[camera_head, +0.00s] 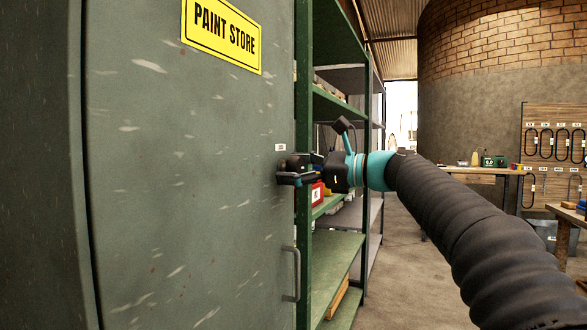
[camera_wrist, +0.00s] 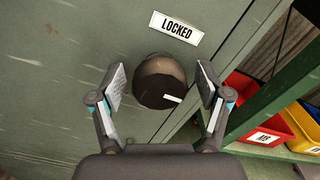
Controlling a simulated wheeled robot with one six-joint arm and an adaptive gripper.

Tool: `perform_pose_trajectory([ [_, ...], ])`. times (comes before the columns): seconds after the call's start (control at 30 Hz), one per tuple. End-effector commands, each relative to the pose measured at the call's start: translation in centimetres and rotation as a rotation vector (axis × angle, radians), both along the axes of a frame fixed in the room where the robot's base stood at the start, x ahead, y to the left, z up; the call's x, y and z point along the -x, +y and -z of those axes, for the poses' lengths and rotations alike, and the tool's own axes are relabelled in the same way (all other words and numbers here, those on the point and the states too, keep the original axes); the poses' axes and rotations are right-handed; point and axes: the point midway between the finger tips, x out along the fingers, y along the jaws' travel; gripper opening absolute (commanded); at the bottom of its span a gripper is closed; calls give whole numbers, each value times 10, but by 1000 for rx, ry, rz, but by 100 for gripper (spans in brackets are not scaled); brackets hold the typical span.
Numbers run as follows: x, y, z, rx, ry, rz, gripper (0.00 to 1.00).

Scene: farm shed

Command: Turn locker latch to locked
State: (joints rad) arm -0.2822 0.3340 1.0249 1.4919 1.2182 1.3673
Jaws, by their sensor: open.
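The green locker door (camera_head: 190,180) with a yellow "PAINT STORE" sign (camera_head: 221,35) fills the left of the head view. In the wrist view the latch is a dark round knob (camera_wrist: 160,82) with a white pointer mark, just below a "LOCKED" label (camera_wrist: 177,28). The mark points to the right, not up at the label. My gripper (camera_wrist: 161,90) is open, with one finger on each side of the knob and a visible gap on both sides. In the head view my gripper (camera_head: 286,175) is at the door's right edge and hides the knob.
A door handle (camera_head: 292,273) is below the gripper. Green shelving (camera_head: 335,245) stands right beside the locker. A red bin (camera_wrist: 258,100) and a yellow bin (camera_wrist: 304,130) sit on a shelf. Workbenches (camera_head: 478,171) stand farther right, with open floor between.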

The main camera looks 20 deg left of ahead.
Motion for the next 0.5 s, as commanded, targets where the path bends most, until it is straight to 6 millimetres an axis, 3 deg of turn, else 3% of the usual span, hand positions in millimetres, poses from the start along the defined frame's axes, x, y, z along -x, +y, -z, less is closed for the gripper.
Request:
perform_pose_trajectory([
  [0.2,0,0,0,0,0,0,74],
  [0.43,0,-1,0,0,0,0,16],
  [0.5,0,-1,0,0,0,0,15],
])
